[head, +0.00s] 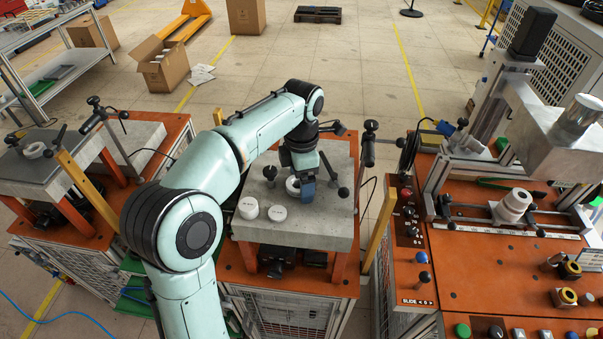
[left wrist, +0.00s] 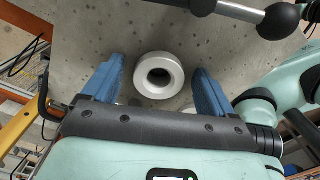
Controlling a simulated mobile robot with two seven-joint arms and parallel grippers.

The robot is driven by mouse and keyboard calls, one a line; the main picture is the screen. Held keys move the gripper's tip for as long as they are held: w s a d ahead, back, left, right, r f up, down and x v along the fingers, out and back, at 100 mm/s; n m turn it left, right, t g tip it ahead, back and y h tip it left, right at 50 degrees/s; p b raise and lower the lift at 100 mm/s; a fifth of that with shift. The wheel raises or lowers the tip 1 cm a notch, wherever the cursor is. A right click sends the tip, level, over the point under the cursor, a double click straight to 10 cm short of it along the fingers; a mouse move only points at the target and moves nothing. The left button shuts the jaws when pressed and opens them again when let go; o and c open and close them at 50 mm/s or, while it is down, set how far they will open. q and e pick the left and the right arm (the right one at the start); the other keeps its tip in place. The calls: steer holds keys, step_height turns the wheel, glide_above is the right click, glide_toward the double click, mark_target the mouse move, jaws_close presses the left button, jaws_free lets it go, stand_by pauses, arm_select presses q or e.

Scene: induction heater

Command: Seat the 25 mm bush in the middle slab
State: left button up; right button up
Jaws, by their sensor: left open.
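The middle slab (head: 318,232) is a grey concrete block on an orange bench, and its speckled top fills much of the left wrist view (left wrist: 225,50). A white ring-shaped bush with a dark bore (left wrist: 159,62) is on the slab; in the head view the bush (head: 292,184) is partly hidden by my gripper. My left gripper (head: 307,190) points down at the slab. Its blue fingers (left wrist: 159,78) are open on either side of the bush, with visible gaps. Whether the bush sits in a hole or on the surface cannot be told. My right gripper is not in view.
Two white round pieces (head: 248,207) (head: 277,213) stand on the slab's front left. Black ball-ended clamp handles (head: 343,191) (head: 270,173) stand near the bush; a ball-ended bar (left wrist: 277,20) crosses the wrist view. An orange machine bench (head: 480,270) is at right.

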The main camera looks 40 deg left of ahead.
arm_select(q)
step_height(320, 180, up, 13)
steer(key=p, duration=0.1)
steer(key=shift+r, duration=0.15)
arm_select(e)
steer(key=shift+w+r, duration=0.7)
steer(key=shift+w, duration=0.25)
